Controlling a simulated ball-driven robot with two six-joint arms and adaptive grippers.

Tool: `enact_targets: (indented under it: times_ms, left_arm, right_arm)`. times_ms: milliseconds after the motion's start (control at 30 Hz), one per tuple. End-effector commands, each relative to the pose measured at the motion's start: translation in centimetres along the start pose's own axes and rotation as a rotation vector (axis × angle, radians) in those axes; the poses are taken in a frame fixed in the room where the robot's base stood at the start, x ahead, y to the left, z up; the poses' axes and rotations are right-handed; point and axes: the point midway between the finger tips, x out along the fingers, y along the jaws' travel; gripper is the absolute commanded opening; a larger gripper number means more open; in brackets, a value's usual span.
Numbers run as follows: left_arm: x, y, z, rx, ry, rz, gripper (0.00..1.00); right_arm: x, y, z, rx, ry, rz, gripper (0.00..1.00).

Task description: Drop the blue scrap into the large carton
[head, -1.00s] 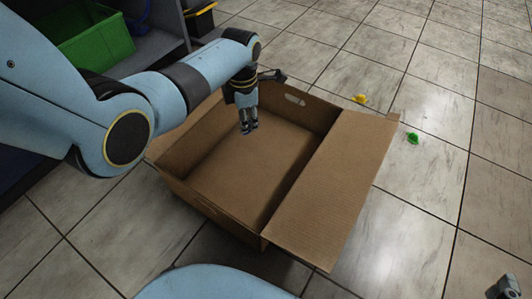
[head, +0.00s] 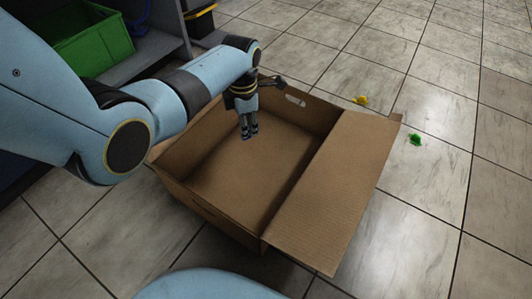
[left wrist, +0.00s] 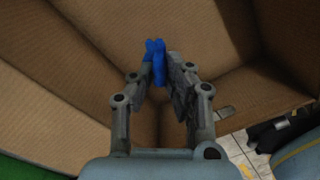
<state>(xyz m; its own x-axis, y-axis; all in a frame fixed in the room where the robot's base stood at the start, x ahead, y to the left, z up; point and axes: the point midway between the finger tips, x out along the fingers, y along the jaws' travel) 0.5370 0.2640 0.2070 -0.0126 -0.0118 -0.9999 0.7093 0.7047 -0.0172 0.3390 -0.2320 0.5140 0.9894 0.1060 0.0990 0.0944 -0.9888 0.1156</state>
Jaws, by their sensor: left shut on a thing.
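The large carton (head: 215,215) stands open on the floor, with one flap (head: 335,190) folded out to the right. My left gripper (head: 249,135) points down over the carton's opening, towards its back left. In the left wrist view the left gripper (left wrist: 160,75) is shut on the blue scrap (left wrist: 155,52), whose blue tips show between the fingers. The carton's brown inner walls (left wrist: 60,75) surround it there. The scrap is too small or hidden to make out in the head view. The carton's visible floor looks empty. My right gripper is not clearly in view.
A yellow scrap (head: 361,100) and a green scrap (head: 415,139) lie on the tiled floor right of the carton. A green bin (head: 95,45) sits on a grey shelf at the upper left. A black bin with a yellow rim (head: 201,20) stands behind.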

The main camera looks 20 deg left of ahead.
Motion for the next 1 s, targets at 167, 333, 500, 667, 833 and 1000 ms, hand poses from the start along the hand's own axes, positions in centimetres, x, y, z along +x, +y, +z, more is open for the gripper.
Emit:
enact_targets:
  times_ms: [167,333,500,667,833,1000]
  left_arm:
    - [0.0,0.0,0.0,0.000,0.000,0.000,0.15]
    - [0.0,0.0,0.0,0.000,0.000,0.000,0.37]
    - [0.0,0.0,0.0,0.000,0.000,0.000,0.39]
    - [-0.2,0.0,0.0,0.000,0.000,0.000,0.39]
    - [-2.4,0.1,0.0,0.000,-0.002,0.003,0.39]
    - [-6.3,0.1,0.0,0.000,-0.002,0.003,0.39]
  right_arm:
    - [0.0,0.0,0.0,0.000,0.000,0.000,0.40]
    - [0.0,0.0,0.0,0.000,0.000,0.000,0.40]
    - [0.0,0.0,0.0,0.000,0.000,0.000,0.40]
    - [0.0,0.0,0.1,-0.001,-0.002,-0.001,0.40]
    - [0.0,0.0,0.1,-0.001,-0.002,-0.001,0.40]
    - [0.0,0.0,0.0,0.000,-0.001,0.000,0.40]
